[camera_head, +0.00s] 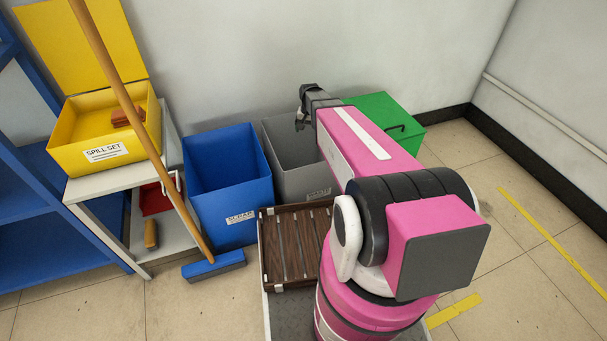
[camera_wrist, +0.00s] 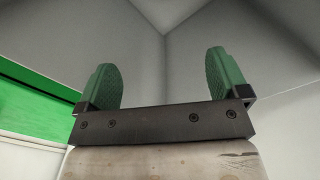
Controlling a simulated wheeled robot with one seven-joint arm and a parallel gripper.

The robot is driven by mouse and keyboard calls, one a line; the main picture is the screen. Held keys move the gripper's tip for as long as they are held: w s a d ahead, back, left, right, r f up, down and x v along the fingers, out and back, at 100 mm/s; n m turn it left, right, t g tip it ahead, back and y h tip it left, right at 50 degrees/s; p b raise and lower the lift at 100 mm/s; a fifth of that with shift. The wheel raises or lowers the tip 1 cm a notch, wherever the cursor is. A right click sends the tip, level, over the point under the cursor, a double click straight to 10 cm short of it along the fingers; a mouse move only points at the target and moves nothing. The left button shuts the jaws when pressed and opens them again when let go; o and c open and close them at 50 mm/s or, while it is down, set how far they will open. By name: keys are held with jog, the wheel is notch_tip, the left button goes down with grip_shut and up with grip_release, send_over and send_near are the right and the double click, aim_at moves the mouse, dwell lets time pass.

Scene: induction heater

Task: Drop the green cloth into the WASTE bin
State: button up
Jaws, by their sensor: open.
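My gripper (camera_head: 303,122) is above the back of the open grey bin (camera_head: 283,150), at the end of my pink arm. I cannot make out the green cloth in either view, and the inside of the grey bin is mostly hidden.
A blue SCRAP bin (camera_head: 222,170) stands left of the grey bin, and a green box (camera_head: 385,113) stands right. A broom (camera_head: 213,265) leans across the white stand (camera_head: 92,187) carrying the yellow SPILL SET box (camera_head: 80,125).

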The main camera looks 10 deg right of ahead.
notch_tip(320, 180, up, 9)
jog(key=shift+f, duration=0.15)
dwell(0.4)
